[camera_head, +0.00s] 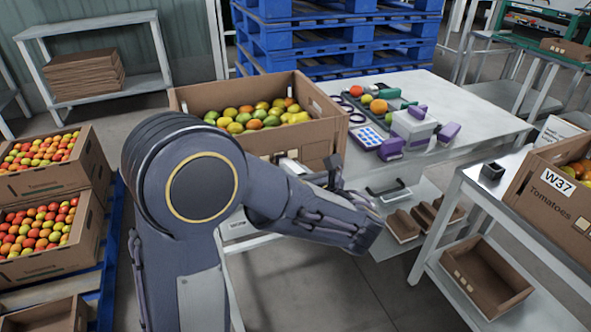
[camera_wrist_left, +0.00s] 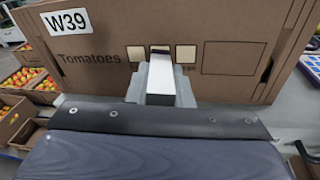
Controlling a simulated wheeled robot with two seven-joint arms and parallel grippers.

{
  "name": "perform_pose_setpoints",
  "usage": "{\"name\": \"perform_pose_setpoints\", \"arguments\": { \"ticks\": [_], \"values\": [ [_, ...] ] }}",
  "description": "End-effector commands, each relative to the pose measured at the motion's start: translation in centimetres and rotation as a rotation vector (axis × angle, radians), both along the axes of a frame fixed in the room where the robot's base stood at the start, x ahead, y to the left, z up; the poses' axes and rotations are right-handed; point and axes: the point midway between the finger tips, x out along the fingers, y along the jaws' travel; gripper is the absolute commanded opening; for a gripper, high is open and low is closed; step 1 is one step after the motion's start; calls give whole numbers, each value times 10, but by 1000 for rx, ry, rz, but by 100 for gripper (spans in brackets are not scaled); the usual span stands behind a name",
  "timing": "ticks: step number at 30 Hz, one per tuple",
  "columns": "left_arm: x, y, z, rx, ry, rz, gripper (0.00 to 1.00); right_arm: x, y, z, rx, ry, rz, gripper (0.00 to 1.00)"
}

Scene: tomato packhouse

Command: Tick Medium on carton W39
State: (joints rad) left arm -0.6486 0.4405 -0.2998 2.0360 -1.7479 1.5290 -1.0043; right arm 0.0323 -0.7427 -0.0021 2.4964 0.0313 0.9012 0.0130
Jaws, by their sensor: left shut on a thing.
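Carton W39 (camera_head: 325,140) stands on the table, full of tomatoes. In the left wrist view its front face (camera_wrist_left: 105,75) carries the W39 label (camera_wrist_left: 66,22), the word Tomatoes and three pale boxes in a row. My left gripper (camera_wrist_left: 160,82) is shut on a white, bar-shaped marker (camera_wrist_left: 161,78). The marker's dark end lies over the middle box (camera_wrist_left: 160,48); whether it touches the card I cannot tell. In the head view my forearm hides most of the carton's front, and the gripper shows only in part. My right gripper is not in view.
Carton W37 (camera_head: 558,205) stands on the right-hand bench. Stacked tomato cartons (camera_head: 70,175) stand at the left. Blue pallets (camera_head: 330,40) are at the back.

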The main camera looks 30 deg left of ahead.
Motion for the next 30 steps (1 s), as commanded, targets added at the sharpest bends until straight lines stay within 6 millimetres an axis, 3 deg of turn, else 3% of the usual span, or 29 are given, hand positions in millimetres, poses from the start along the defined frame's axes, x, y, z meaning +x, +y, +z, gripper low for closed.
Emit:
{"name": "perform_pose_setpoints", "arguments": {
  "ticks": [21,30],
  "values": [
    [-1,2,-1,0,-1,1,0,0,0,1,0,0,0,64],
    [-14,-15,0,0,1,-2,0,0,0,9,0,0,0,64]
  ]
}}
